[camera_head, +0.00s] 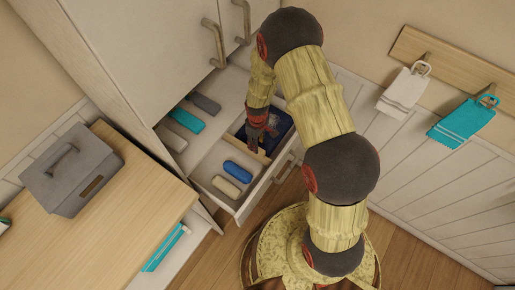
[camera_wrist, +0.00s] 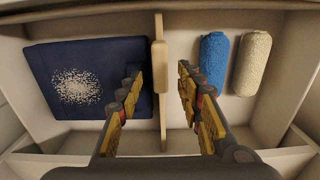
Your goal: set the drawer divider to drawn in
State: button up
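The drawer (camera_head: 243,212) is pulled out below the white cabinet. The drawer divider (camera_head: 252,153) is a thin pale wooden strip inside it. In the wrist view the divider (camera_wrist: 161,120) runs up the picture between a dark blue folded cloth and rolled towels, with a thicker wooden block on its upper part. My gripper (camera_head: 262,135) reaches down into the drawer. In the wrist view my gripper (camera_wrist: 159,74) is open, with one finger on each side of the divider and a visible gap to both. In the head view my gripper partly hides the divider.
The blue cloth (camera_wrist: 100,80) lies left of the divider; a blue roll (camera_wrist: 213,62) and a beige roll (camera_wrist: 251,62) lie right. More rolls (camera_head: 187,120) lie deeper in the drawer. A grey box (camera_head: 75,170) stands on the wooden counter (camera_head: 120,230). Towels (camera_head: 463,122) hang at right.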

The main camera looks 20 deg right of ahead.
notch_tip(320, 180, down, 5)
jog(key=shift+r+b, duration=0.1)
jog(key=shift+b, duration=0.35)
jog(key=c, duration=0.4)
grip_shut()
dwell(0.3)
